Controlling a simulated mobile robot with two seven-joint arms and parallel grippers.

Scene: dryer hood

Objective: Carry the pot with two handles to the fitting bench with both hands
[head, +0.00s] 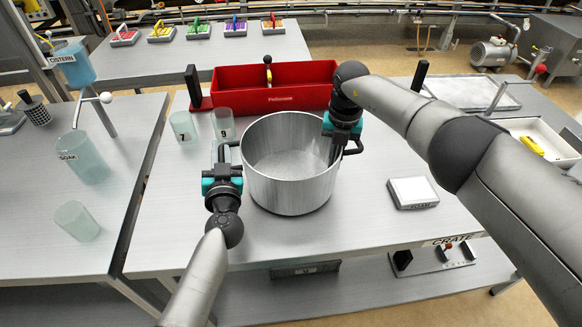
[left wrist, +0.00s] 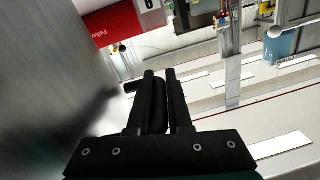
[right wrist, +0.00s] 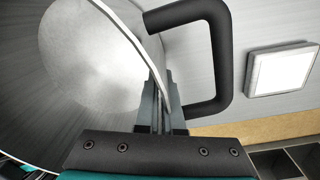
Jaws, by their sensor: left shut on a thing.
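The pot (head: 290,190) is a wide, open steel pot with two black handles, upright over the grey table. I cannot tell whether its base touches the table. Its wall also fills the left of the left wrist view (left wrist: 45,90). My left gripper (head: 223,153) is shut on the left handle (left wrist: 157,100), beside the pot wall. My right gripper (head: 340,142) is at the pot's right rim, beside the right handle (right wrist: 222,50). No bench in view is clearly marked as the fitting bench.
A red bin (head: 290,93) stands behind the pot, with clear cups (head: 183,127) near its left end. A white foam block (head: 412,192) lies to the right. A separate left table (head: 110,215) holds clear beakers. A back bench (head: 165,62) carries coloured trays.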

